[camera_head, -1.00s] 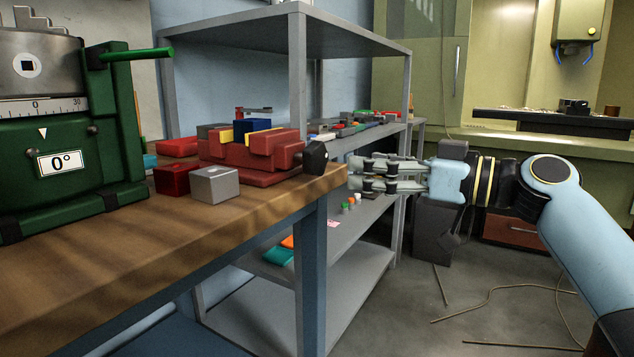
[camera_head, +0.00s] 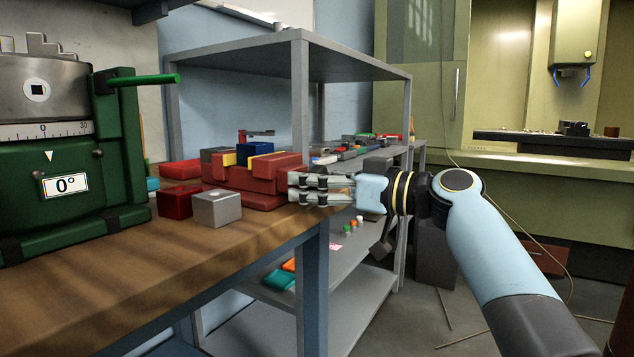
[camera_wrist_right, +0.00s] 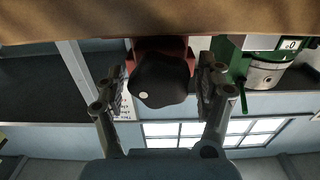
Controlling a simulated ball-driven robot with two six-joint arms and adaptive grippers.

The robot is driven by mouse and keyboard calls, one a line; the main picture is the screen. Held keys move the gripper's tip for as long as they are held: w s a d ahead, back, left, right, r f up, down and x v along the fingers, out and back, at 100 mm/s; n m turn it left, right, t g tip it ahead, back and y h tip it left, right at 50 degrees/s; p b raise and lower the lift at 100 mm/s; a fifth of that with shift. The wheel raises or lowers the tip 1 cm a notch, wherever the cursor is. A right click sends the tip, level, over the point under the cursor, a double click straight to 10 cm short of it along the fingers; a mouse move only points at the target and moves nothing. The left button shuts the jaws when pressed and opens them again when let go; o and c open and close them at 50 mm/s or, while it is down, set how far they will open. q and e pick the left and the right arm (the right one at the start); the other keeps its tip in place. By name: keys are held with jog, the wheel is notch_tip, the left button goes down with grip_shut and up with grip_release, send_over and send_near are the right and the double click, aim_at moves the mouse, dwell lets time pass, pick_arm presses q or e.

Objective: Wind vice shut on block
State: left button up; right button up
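The red vice (camera_head: 232,184) sits on the wooden bench near its right end. A blue block (camera_head: 255,149) stands between its yellow-faced jaws (camera_head: 228,159); I cannot tell whether both touch it. The black knob (camera_wrist_right: 160,80) at the vice's right end fills the middle of the right wrist view; in the head view my fingers hide it. My right gripper (camera_head: 305,188) has reached the knob from the right. In the wrist view my right gripper (camera_wrist_right: 160,88) is open, one finger on each side of the knob, with a small gap at each side. My left gripper is not in view.
A silver block (camera_head: 218,209) and a dark red block (camera_head: 175,203) lie in front of the vice. A green machine with a dial plate (camera_head: 65,185) stands at left. A grey shelf (camera_head: 345,120) with tools stands behind the bench (camera_head: 150,260).

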jog(key=c, duration=1.1)
jog(key=shift+o, duration=0.2)
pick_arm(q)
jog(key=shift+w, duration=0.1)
pick_arm(e)
jog(key=shift+m, duration=0.3)
jog(key=m+p, duration=0.1)
jog(key=m, duration=0.2)
jog(key=shift+m+p, duration=0.3)
jog(key=shift+m, duration=0.4)
jog(key=shift+w+m, duration=0.1)
jog(key=shift+m, duration=0.4)
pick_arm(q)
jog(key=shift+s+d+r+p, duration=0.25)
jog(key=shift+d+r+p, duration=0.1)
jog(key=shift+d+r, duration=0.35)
pick_arm(e)
jog(key=shift+m, duration=0.5)
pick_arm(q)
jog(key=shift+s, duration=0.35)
